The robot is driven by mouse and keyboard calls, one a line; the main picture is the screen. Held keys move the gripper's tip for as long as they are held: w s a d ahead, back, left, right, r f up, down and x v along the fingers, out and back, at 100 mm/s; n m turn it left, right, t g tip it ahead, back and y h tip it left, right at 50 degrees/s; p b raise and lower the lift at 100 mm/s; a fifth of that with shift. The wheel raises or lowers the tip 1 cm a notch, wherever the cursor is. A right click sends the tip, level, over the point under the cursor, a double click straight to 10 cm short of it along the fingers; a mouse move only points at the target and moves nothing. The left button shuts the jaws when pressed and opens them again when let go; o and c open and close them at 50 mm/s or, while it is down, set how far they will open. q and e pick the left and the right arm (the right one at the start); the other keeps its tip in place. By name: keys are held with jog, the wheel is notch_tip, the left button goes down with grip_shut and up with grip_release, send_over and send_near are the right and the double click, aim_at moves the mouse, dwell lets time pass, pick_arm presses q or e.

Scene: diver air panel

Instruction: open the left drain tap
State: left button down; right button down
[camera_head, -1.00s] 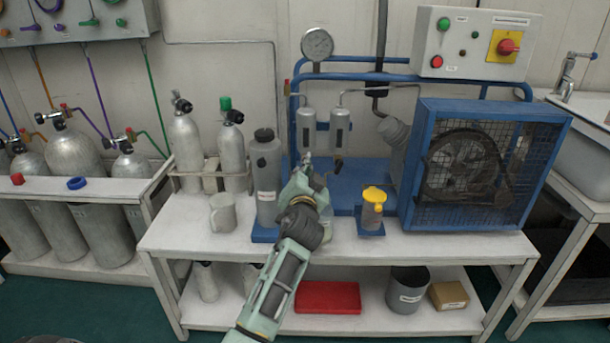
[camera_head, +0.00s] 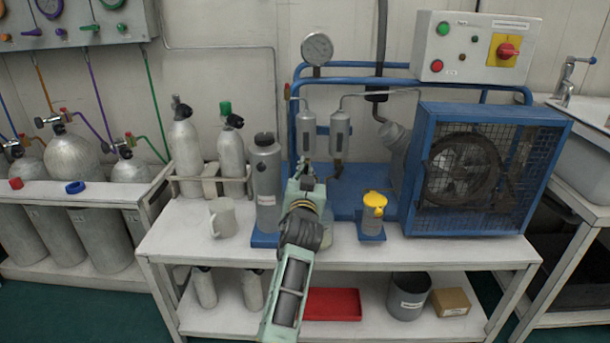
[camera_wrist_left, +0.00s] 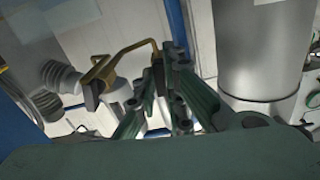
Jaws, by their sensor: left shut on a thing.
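Two grey filter cylinders stand side by side on the blue compressor frame in the head view, the left cylinder (camera_head: 307,134) and the right cylinder (camera_head: 339,134). The right drain tap (camera_head: 337,168) shows below the right one. My left gripper (camera_head: 306,166) is just below the left cylinder and hides the left drain tap there. In the left wrist view the gripper fingers (camera_wrist_left: 167,72) are closed together around a small dark piece at the end of a bent brass part (camera_wrist_left: 130,50), seemingly the left drain tap; its exact angle is unclear. My right gripper is not in view.
A grey bottle (camera_head: 266,180) stands close left of my gripper. A yellow-topped cup (camera_head: 373,212) is to the right, before the caged fan (camera_head: 468,165). A mug (camera_head: 222,217) sits on the white bench (camera_head: 180,240). A pressure gauge (camera_head: 317,48) is above.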

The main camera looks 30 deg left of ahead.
pick_arm(q)
jog(key=shift+d+f, duration=0.2)
jog(key=shift+f, duration=0.25)
jog(key=c, duration=1.9)
grip_release()
jog(key=shift+d+r, duration=0.1)
jog(key=shift+c, duration=0.2)
jog(key=shift+o, duration=0.2)
jog(key=shift+r, duration=0.1)
jog(key=shift+r, duration=0.1)
jog(key=v, duration=0.7)
jog(key=shift+s, duration=0.25)
